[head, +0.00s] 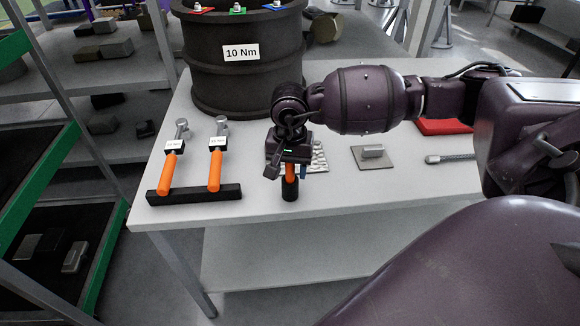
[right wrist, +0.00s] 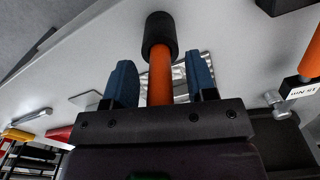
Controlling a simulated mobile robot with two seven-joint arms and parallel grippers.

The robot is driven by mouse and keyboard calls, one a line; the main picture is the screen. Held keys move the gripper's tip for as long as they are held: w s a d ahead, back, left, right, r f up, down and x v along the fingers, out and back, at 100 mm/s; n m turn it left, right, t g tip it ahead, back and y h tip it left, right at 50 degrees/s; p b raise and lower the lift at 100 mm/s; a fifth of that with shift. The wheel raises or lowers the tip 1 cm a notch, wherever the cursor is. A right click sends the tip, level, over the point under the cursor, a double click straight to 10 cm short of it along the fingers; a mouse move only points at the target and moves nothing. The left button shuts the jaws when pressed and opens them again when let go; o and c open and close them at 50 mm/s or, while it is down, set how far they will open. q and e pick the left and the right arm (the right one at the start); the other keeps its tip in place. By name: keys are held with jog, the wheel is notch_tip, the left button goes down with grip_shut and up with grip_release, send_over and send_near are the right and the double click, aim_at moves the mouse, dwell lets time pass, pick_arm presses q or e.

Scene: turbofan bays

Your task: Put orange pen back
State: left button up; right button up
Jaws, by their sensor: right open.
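The orange pen (head: 290,180) is by the front part of the white table, below my right gripper. It shows as an orange shaft with a thick black cylinder at its near end; I cannot tell whether that is part of the pen or a holder. In the right wrist view the orange shaft (right wrist: 161,75) runs between the two blue fingers, with the black cylinder (right wrist: 159,36) beyond the tips. My right gripper (head: 289,169) is open, one finger on each side of the shaft, with gaps visible. My left gripper is not in view.
Two orange-handled tools (head: 170,172) lean on a black rack (head: 195,196) to the left. A black drum (head: 240,82) labelled 10 Nm stands behind. A grey plate with a block (head: 374,160), a red item (head: 443,127) and a metal rod (head: 450,158) lie right on the table (head: 260,212).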

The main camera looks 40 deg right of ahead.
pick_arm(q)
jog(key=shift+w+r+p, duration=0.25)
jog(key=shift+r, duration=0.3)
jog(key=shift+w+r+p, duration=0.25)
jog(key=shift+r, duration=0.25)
pick_arm(e)
notch_tip(320, 180, up, 11)
jog(key=shift+f, duration=0.1)
